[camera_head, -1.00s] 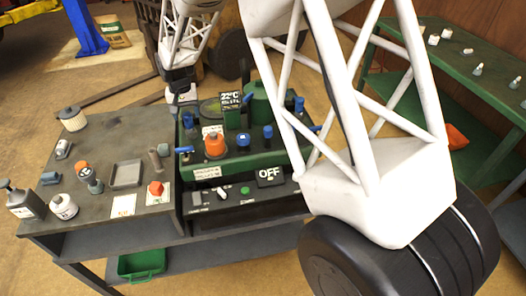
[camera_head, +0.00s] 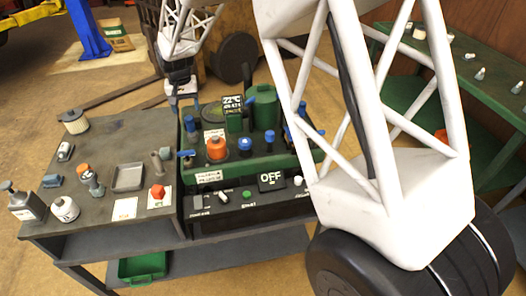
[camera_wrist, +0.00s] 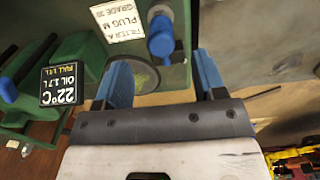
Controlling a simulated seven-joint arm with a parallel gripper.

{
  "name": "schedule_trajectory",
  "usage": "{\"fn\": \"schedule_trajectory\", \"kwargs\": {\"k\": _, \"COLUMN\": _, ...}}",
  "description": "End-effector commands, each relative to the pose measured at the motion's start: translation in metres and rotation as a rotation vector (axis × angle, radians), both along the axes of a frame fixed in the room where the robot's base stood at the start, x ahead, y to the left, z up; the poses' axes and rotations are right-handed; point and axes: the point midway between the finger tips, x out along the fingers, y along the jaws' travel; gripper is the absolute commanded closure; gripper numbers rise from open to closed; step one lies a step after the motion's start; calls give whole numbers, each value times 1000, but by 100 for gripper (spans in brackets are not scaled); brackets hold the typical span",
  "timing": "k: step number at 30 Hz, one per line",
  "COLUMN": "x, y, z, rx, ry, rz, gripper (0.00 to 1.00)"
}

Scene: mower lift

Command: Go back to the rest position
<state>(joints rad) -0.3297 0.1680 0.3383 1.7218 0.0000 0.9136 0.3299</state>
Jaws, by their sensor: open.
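My gripper (camera_head: 180,85) hangs at the upper middle of the head view, above the back left corner of the green machine (camera_head: 225,177). In the wrist view my gripper (camera_wrist: 161,62) shows two blue fingers spread apart with nothing held between them. A blue-topped plug (camera_wrist: 160,38) shows beyond the fingers, beside a white label reading "FILTER A PLUG M" (camera_wrist: 118,20). The display reading 22°C (camera_head: 232,103) stands on the machine and also shows upside down in the wrist view (camera_wrist: 62,85). My white arm covers the machine's right side.
The machine carries an orange cap (camera_head: 216,148), several blue plugs and an OFF display (camera_head: 271,180). On the grey bench (camera_head: 110,160) are a grey tray (camera_head: 128,177), a red button (camera_head: 157,191), bottles and a filter. A green shelf (camera_head: 500,95) stands at right.

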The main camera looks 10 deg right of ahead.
Motion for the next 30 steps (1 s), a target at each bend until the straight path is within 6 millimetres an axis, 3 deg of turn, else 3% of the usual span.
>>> {"fn": "schedule_trajectory", "kwargs": {"k": 9, "x": -2, "y": -2, "z": 3, "rx": 1, "ry": -2, "rz": 0, "gripper": 36}}
{"fn": "schedule_trajectory", "kwargs": {"k": 16, "x": -18, "y": -22, "z": 23, "rx": 4, "ry": -15, "rz": -3, "gripper": 36}}
{"fn": "schedule_trajectory", "kwargs": {"k": 30, "x": -105, "y": -102, "z": 93, "rx": 14, "ry": -65, "rz": -7, "gripper": 36}}
